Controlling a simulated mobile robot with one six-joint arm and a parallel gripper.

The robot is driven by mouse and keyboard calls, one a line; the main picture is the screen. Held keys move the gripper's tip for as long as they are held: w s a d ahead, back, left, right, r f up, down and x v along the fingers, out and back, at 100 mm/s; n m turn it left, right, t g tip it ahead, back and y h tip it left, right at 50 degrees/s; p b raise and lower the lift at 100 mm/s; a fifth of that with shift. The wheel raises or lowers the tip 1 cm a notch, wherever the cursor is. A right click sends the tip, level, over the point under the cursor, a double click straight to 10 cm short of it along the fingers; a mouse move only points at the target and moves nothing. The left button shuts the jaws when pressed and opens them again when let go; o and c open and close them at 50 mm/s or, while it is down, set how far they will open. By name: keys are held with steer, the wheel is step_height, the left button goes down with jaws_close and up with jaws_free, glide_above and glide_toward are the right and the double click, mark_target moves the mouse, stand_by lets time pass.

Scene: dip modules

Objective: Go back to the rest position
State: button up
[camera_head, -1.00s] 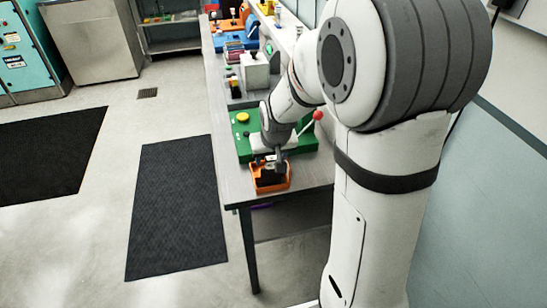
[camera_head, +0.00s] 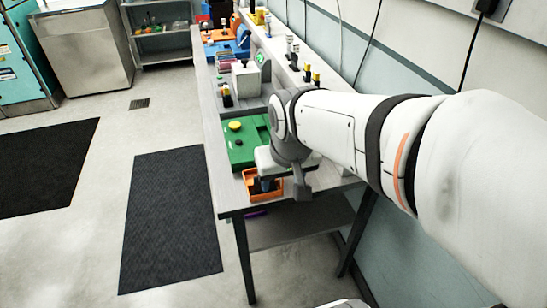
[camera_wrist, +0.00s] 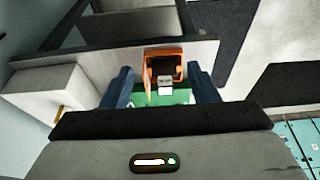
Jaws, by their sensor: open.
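My arm reaches in from the right in the head view, over the workbench. My gripper (camera_wrist: 160,78) is open in the wrist view, its two dark fingers apart with nothing held between them. In the head view its end lies close by an orange bin (camera_head: 250,198) at the near end of the bench, partly hiding it. The bin (camera_wrist: 164,51) shows beyond the fingertips in the wrist view, with a dark inside and a small pale item at its edge. A green board (camera_head: 240,157) with a yellow button lies just behind the bin, partly covered by my wrist.
The grey bench (camera_head: 213,145) runs away from me along the wall. A white box (camera_head: 246,80), blue and orange items, and small bottles stand farther back. Dark mats (camera_head: 168,220) lie on the open floor to the left. Cables hang on the right wall.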

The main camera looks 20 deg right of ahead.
steer(key=s+f, duration=0.1)
steer(key=s, duration=0.5)
steer(key=shift+d, duration=0.4)
